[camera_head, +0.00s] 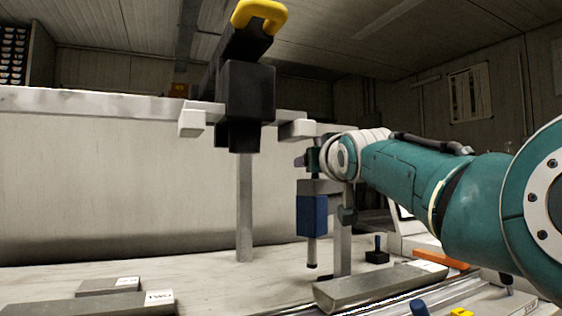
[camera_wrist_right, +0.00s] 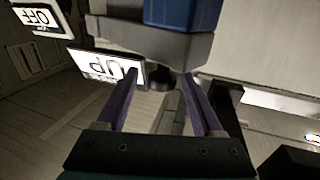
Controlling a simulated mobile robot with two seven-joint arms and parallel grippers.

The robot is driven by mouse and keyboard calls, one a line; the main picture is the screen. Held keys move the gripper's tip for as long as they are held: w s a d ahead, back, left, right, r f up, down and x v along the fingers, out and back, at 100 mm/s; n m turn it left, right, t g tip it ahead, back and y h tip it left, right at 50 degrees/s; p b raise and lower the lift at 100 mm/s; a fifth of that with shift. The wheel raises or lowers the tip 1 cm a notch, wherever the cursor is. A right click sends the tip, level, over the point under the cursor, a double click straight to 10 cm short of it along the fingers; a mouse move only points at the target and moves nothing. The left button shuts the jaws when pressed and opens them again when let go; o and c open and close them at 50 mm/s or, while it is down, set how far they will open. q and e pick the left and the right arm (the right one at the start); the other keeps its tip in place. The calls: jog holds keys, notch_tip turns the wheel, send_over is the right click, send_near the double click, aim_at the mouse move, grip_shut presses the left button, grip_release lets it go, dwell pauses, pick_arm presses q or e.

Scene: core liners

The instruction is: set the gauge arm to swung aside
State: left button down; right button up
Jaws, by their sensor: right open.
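A blue block (camera_head: 312,216), which looks like the gauge body, hangs from a grey bracket (camera_head: 320,187) beside an upright post. A thin probe (camera_head: 312,252) points down below it. In the right wrist view the blue block (camera_wrist_right: 180,12) sits on the grey bracket (camera_wrist_right: 150,40), with a dark round knob (camera_wrist_right: 161,79) under it. My right gripper (camera_wrist_right: 160,84) is open, its purple fingers on either side of the knob; contact cannot be told. In the head view it is mostly hidden behind its own wrist. My left gripper is not in view.
Signs reading UP (camera_wrist_right: 100,66) and OFF (camera_wrist_right: 42,18) show in the wrist view. A black block (camera_head: 247,92) with a yellow handle (camera_head: 259,14) stands at centre. A pale panel (camera_head: 115,180) stands behind.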

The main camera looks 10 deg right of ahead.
jog(key=shift+s+r+p, duration=0.1)
jog(key=shift+s+p, duration=0.3)
jog(key=shift+s, duration=0.1)
jog(key=s+p, duration=0.2)
jog(key=s, duration=0.6)
jog(key=shift+s+a, duration=0.2)
jog(key=shift+s, duration=0.2)
jog(key=shift+c, duration=0.2)
